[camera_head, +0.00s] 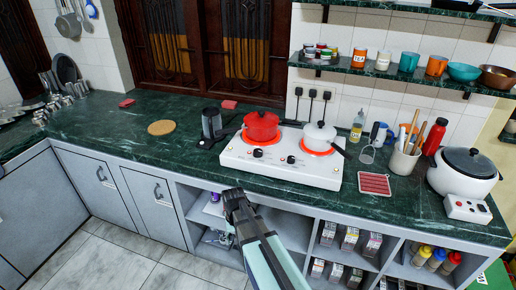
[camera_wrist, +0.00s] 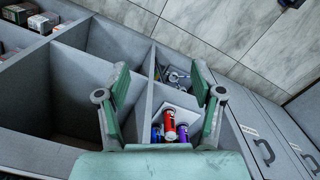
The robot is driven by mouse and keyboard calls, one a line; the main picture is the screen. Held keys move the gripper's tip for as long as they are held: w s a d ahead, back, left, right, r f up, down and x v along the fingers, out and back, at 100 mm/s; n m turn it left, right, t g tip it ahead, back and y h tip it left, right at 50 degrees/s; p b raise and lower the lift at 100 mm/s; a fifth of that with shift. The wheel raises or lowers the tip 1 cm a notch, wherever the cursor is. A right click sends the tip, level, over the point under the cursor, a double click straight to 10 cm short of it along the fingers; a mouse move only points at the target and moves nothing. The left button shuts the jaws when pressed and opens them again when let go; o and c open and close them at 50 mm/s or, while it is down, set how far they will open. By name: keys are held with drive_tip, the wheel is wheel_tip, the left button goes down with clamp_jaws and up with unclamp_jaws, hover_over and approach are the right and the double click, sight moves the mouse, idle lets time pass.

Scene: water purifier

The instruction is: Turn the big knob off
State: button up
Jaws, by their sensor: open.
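A white two-burner stove (camera_head: 240,160) stands on the dark green counter. Its front face has a left knob (camera_head: 258,153) and a right knob (camera_head: 291,159), both small in the picture; I cannot tell their size difference or exact setting. Both burners look red under the red pot (camera_head: 261,127) and the white pot (camera_head: 319,137). My gripper (camera_head: 236,197) is in front of and below the stove's front, apart from the knobs. In the wrist view my gripper (camera_wrist: 160,82) is open and empty, with its two fingers spread over the open shelves. No stove knob shows in the wrist view.
The counter (camera_head: 110,125) juts above open shelves with boxes (camera_head: 350,240) and a red can (camera_wrist: 169,125). A pot handle reaches over the stove's right edge. A white cooker (camera_head: 463,175) stands at right. Tiled floor (camera_head: 120,262) lies clear.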

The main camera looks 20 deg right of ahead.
drive_tip(key=w+d+r+m, duration=0.3)
drive_tip(key=w+d+r, duration=0.3)
drive_tip(key=w+r, duration=0.6)
wheel_tip(320, 180, up, 26)
drive_tip(key=r+m+t, duration=0.1)
drive_tip(key=m, duration=0.5)
hover_over(259, 151)
wheel_tip(259, 151, down, 18)
drive_tip(key=p, duration=0.4)
drive_tip(key=shift+w+r, duration=0.15)
drive_tip(key=c, duration=1.1)
